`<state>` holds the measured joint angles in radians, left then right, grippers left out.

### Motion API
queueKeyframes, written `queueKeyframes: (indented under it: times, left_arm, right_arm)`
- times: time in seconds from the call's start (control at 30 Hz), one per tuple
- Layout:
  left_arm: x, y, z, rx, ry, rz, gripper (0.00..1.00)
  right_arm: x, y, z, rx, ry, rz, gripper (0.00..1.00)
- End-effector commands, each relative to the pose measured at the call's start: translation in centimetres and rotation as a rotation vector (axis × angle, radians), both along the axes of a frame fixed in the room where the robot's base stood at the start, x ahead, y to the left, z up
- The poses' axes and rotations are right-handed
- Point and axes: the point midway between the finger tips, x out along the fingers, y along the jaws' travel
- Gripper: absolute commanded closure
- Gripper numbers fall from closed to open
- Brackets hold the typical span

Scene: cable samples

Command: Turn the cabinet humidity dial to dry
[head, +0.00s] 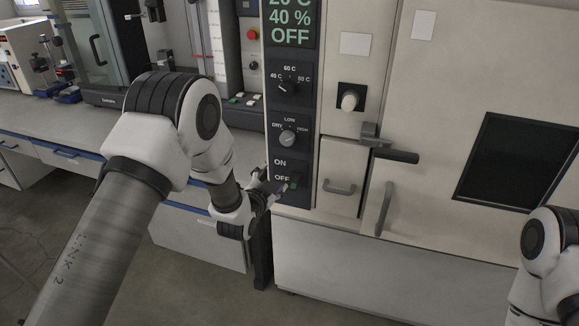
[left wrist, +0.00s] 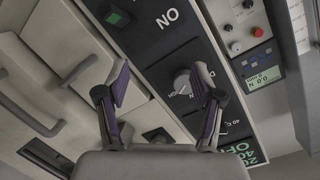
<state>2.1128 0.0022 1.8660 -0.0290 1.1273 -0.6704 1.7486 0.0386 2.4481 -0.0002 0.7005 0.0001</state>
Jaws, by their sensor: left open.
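The humidity dial (head: 287,138) is a grey round knob on the cabinet's dark control panel (head: 275,112), labelled DRY, LOW and HIGH. In the left wrist view the dial (left wrist: 183,82) shows between my fingers but beyond them, and its mark appears turned toward HIGH. My left gripper (head: 274,186) is in front of the lower panel by the ON/OFF switch, below the dial. In the left wrist view the left gripper (left wrist: 162,85) has its two fingers spread and empty. My right gripper is out of view; only part of that arm shows at the right edge.
The temperature dial (head: 288,87) sits above the humidity dial, below a display (head: 290,22) reading 40 % and OFF. A green switch (left wrist: 117,17) is below the dial. Right of the panel are a cream knob (head: 349,101), a dark latch handle (head: 395,155) and door handles.

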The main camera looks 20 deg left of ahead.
Motion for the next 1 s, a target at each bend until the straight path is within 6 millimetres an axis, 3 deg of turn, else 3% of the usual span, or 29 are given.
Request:
queueKeyframes:
  times: [0.03,0.1,0.2,0.53,0.87,0.93,1.0]
  left_arm:
    - [1.9,-0.2,2.0,0.045,-0.099,-0.012,0.33]
    - [3.2,-0.4,4.8,0.088,-0.181,-0.019,0.33]
    - [4.4,-0.5,6.2,0.107,-0.211,-0.021,0.33]
    - [10.2,-0.7,6.0,0.105,-0.205,-0.021,0.33]
    - [11.3,-0.7,5.8,0.103,-0.2,-0.02,0.33]
    - [11.3,-0.7,5.8,0.103,-0.2,-0.02,0.5]
    - [11.2,-0.7,5.8,0.103,-0.2,-0.02,0.75]
  right_arm:
    - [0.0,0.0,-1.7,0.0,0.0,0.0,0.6]
    - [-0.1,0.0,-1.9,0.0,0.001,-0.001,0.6]
    - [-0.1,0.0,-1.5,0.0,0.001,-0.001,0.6]
    - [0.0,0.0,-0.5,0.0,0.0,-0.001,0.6]
    - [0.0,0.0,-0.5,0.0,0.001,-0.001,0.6]
    - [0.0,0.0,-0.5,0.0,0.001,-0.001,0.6]
    - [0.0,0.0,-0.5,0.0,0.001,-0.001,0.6]
